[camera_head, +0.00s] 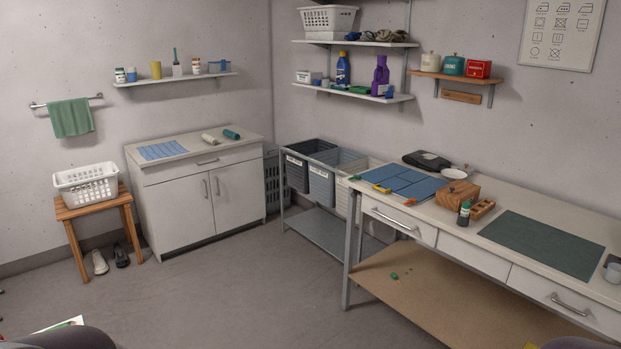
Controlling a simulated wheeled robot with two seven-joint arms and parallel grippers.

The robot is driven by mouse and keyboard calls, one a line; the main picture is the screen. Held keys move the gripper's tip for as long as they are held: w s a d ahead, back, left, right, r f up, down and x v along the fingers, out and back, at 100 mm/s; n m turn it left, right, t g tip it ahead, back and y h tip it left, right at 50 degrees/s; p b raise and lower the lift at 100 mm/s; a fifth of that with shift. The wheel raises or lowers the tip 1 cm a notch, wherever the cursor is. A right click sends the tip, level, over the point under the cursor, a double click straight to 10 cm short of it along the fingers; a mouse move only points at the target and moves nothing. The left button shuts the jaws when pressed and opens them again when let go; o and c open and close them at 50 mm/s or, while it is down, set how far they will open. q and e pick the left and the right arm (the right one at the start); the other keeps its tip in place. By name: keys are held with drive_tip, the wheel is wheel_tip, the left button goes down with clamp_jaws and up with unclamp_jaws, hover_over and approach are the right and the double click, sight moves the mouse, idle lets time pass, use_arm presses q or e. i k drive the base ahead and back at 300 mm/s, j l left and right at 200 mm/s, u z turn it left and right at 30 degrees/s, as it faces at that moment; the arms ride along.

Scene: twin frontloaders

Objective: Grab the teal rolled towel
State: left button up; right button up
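The teal rolled towel (231,134) lies on top of the white cabinet (196,158), towards its back right. A cream rolled towel (209,139) lies just to its left, close beside it. A blue checked mat (162,149) lies at the left of the same cabinet top. Neither gripper shows in the head view. Dark rounded shapes at the bottom edge may be parts of my own body; I cannot tell.
Open grey floor (220,270) lies before the cabinet. A wooden stool (98,212) with a white basket (87,186) stands left, shoes beneath it. A hamper cart (318,235) stands right of the cabinet, and a long workbench (450,213) fills the right side.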

sight(233, 135)
drive_tip(key=i+u, duration=0.1)
drive_tip(key=i, duration=0.85)
drive_tip(key=i+u, duration=0.1)
drive_tip(key=i, duration=0.85)
drive_tip(key=i+l+u, duration=0.1)
drive_tip(key=i, duration=0.85)
drive_tip(key=i+j+z, duration=0.2)
drive_tip(key=i+j, duration=0.25)
drive_tip(key=i, duration=0.2)
drive_tip(key=i+j+z, duration=0.2)
drive_tip(key=i+j, duration=0.35)
drive_tip(key=i+j+u, duration=0.15)
drive_tip(key=j, duration=0.3)
drive_tip(key=j+u, duration=0.15)
drive_tip(key=j, duration=0.3)
drive_tip(key=i+j+u, duration=0.15)
drive_tip(key=j, duration=0.3)
